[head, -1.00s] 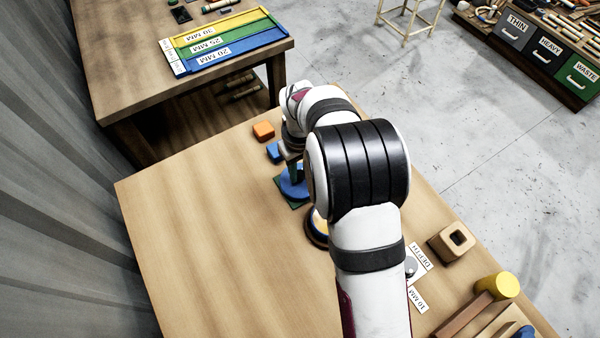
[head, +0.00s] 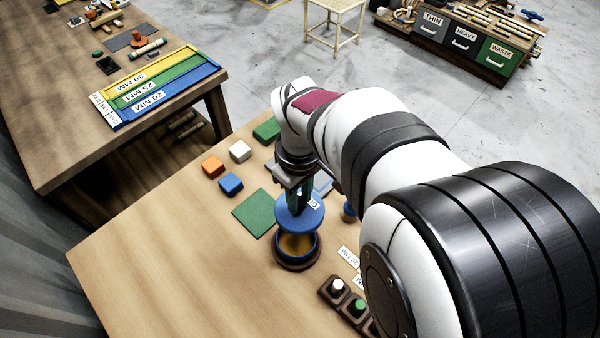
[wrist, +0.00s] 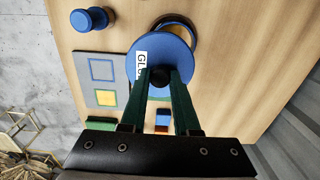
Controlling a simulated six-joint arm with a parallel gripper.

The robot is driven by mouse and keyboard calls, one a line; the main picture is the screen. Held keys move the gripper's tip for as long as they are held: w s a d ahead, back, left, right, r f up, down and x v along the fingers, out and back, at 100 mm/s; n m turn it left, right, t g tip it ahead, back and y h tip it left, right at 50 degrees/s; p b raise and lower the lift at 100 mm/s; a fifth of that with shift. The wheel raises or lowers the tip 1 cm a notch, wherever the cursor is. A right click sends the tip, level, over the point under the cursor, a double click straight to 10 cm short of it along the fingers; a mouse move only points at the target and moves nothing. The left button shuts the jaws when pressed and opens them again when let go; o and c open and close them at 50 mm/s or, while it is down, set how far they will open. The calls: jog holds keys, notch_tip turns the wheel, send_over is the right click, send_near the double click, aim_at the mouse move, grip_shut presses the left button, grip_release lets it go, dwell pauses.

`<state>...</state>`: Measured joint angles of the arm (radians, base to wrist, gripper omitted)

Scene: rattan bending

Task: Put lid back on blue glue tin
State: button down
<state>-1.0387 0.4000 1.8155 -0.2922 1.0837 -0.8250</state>
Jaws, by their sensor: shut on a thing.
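The blue lid (head: 290,216) is a round disc with a white label that reads "GL…" in the wrist view, where the lid (wrist: 150,42) also shows. My gripper (head: 298,196) is shut on the lid's black knob (wrist: 160,77). It holds the lid roughly level above the tin. The blue glue tin (head: 297,262) stands open on the table, with amber glue inside. The lid hides the far part of its mouth in the head view. In the wrist view only part of the tin's rim (wrist: 194,32) shows past the lid.
A bare green mat (head: 258,213) lies left of the tin. Orange (head: 213,167), white (head: 239,151), blue (head: 231,183) and green (head: 267,129) blocks lie farther back. A brown rack (head: 333,292) with knobs stands in front on the right. The table's left side is clear.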

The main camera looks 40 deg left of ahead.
aim_at(296, 221)
jog(key=shift+s+d+r, duration=0.1)
jog(key=shift+s+d, duration=0.2)
jog(key=shift+s, duration=0.2)
jog(key=shift+s+d, duration=0.25)
jog(key=shift+s, duration=0.2)
jog(key=shift+s+d+f, duration=0.15)
jog(key=shift+s+f, duration=0.05)
jog(key=shift+s, duration=0.05)
jog(key=shift+f, duration=3)
jog(key=shift+f, duration=0.15)
jog(key=shift+c, duration=0.4)
grip_release()
jog(key=shift+r, duration=3.5)
